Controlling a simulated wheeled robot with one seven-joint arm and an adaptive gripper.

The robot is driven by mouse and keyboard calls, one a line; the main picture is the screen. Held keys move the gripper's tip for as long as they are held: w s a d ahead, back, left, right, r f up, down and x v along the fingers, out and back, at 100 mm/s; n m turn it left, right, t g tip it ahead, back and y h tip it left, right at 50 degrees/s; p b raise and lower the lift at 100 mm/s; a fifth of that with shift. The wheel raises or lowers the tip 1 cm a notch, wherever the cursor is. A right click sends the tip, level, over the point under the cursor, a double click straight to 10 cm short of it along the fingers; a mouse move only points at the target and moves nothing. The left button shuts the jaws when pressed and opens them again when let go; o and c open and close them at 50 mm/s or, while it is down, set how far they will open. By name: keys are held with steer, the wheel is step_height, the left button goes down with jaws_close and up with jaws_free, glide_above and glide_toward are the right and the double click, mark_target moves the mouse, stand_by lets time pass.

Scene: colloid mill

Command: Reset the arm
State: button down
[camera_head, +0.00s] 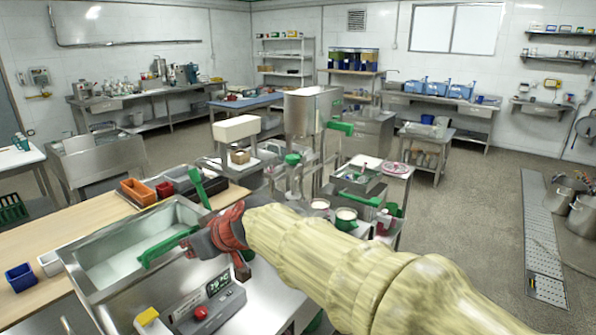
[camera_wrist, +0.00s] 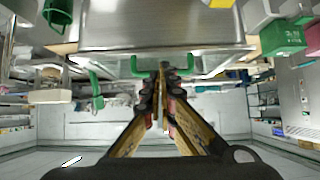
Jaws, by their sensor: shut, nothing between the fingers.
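My arm in a cream sleeve reaches in from the lower right in the head view, ending in a red wrist. My gripper (camera_head: 192,248) is over the right side of an open steel basin (camera_head: 95,290), close to a green handle (camera_head: 160,250). In the wrist view the fingers of my gripper (camera_wrist: 163,72) come together at their tips with nothing between them. Behind the tips are a green handle (camera_wrist: 136,68) and a broad steel face (camera_wrist: 165,30). I cannot tell whether the tips touch the handle.
A control box with a red button (camera_head: 201,312) stands below my gripper. A steel machine with a hopper (camera_head: 312,108) stands behind my arm, with white tubs (camera_head: 346,214) beside it.

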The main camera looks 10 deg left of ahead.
steer(key=s+d+f+m+g+h, duration=0.2)
steer(key=s+d+f+m+h, duration=0.1)
steer(key=s+d+f, duration=0.55)
steer(key=s+d+m+t+h, duration=0.1)
steer(key=s+d+m+h, duration=0.1)
steer(key=d, duration=1.2)
steer(key=s+d+f+m+h, duration=0.1)
steer(key=s+d+m, duration=0.3)
steer(key=d, duration=1)
steer(key=s+d+m+t+h, duration=0.1)
steer(key=s+d+m+h, duration=0.2)
steer(key=d, duration=1.1)
steer(key=shift+s+d+f+t+h, duration=0.3)
steer(key=shift+s+f, duration=0.1)
steer(key=shift+s, duration=1.35)
